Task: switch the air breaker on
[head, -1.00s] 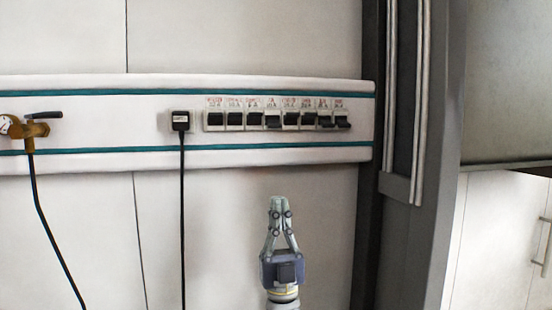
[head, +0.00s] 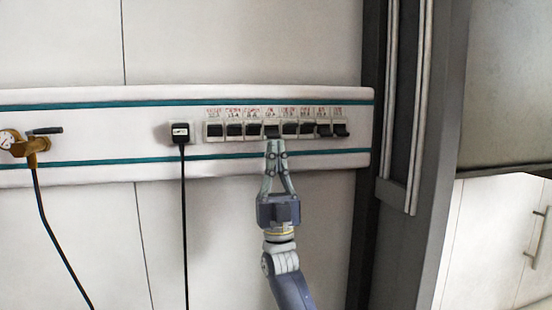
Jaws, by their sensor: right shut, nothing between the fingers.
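A row of several breakers (head: 234,129) with dark levers is set in a white wall panel. Small red labels sit above them, too small to read surely, so I cannot tell which one is marked air. My right gripper (head: 275,144) is shut and empty, pointing up. Its fingertips are just under the fourth breaker from the left (head: 272,131) and overlap its lower edge in the picture. I cannot tell whether they touch its lever. The rightmost breaker's lever (head: 342,132) appears to sit low. My left gripper is not in view.
A black plug (head: 181,132) with a hanging cable is left of the breakers. A brass valve with a gauge (head: 30,146) and hose is at the far left. A dark grey post (head: 408,200) stands to the right.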

